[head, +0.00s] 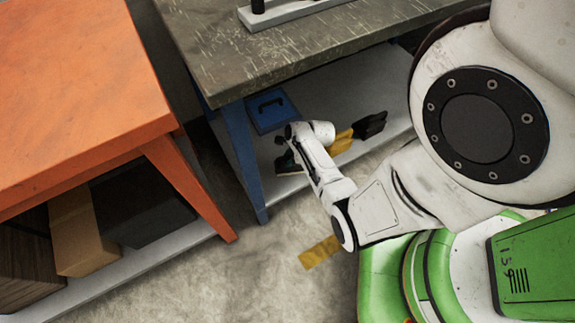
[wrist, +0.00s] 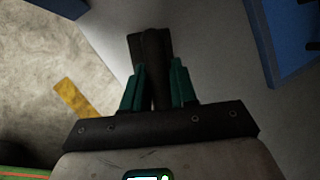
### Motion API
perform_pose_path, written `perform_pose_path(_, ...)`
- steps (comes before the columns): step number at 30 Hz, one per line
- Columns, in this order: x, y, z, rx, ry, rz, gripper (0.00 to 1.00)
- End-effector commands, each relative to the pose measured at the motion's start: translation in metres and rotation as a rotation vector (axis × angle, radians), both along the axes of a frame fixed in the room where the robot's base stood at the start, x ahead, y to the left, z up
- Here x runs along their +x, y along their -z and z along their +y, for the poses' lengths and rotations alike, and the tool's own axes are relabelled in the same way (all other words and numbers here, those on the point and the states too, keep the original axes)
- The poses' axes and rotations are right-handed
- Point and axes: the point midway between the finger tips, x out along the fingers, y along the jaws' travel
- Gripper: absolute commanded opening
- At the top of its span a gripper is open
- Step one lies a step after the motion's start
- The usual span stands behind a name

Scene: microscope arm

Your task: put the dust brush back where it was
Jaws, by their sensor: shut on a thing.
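The dust brush (wrist: 150,45) looks dark, with a handle running back between the teal fingers of my gripper (wrist: 158,72) in the wrist view. My gripper is shut on it. In the head view my gripper (head: 287,160) is over the front part of the pale lower shelf (head: 310,103) under the grey-topped workbench. The brush is too small and dark there to make out clearly. I cannot tell whether it touches the shelf.
A blue case (head: 272,110) with a dark handle sits on the shelf behind my gripper. Yellow-and-black gloves (head: 358,133) lie to the right. The bench's blue leg (head: 244,160) stands close on the left. An orange table (head: 75,90) is farther left.

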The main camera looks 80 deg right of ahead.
Motion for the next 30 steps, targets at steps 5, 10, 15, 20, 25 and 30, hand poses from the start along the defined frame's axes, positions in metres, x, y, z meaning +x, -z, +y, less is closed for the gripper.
perform_pose_path(5, 0.012, 0.016, -0.003, 0.0, -0.001, -0.001, 0.0)
perform_pose_path(10, 0.01, 0.039, -0.003, 0.001, 0.002, 0.0, 0.0)
perform_pose_path(15, 0.01, 0.041, -0.003, -0.002, 0.001, -0.001, 0.0)
perform_pose_path(20, 0.01, 0.041, -0.003, -0.001, 0.0, 0.0, 0.0)
perform_pose_path(25, 0.009, 0.044, -0.002, 0.0, 0.0, 0.0, 0.31)
perform_pose_path(30, 0.009, 0.044, -0.002, 0.0, 0.0, 0.0, 0.47)
